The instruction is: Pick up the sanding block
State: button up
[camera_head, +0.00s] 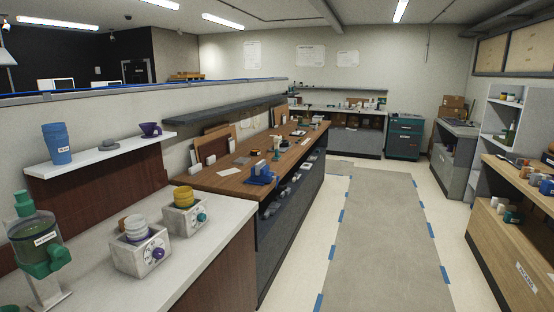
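I cannot make out for certain which thing is the sanding block. A small low grey object (109,145) lies on the white wall shelf (95,156) at the left, between a blue cup stack (57,144) and a purple cup (151,129). Several small items too small to identify lie on the long wooden workbench (223,181), near a blue tool (262,174) at its front edge. My gripper is not in view.
The near left counter (190,248) holds a green-lidded dispenser (40,240) and two dial boxes (140,256) with stacked cups. A grey floor mat (385,240) edged with blue tape lies in the clear aisle. A wooden counter (515,215) stands at the right; a green drawer cabinet (404,137) stands at the back.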

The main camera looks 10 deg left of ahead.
aim_at(277, 158)
jog(key=i, duration=2.65)
jog(key=i+l+u, duration=0.15)
jog(key=i+u, duration=0.2)
jog(key=i+l+u, duration=0.9)
jog(key=u, duration=0.2)
jog(key=i+l+u, duration=0.2)
jog(key=l+u, duration=0.25)
jog(key=i+l+u, duration=0.15)
jog(key=l+u, duration=0.3)
jog(key=i+l+u, duration=0.1)
jog(key=l+u, duration=0.65)
jog(key=l, duration=0.2)
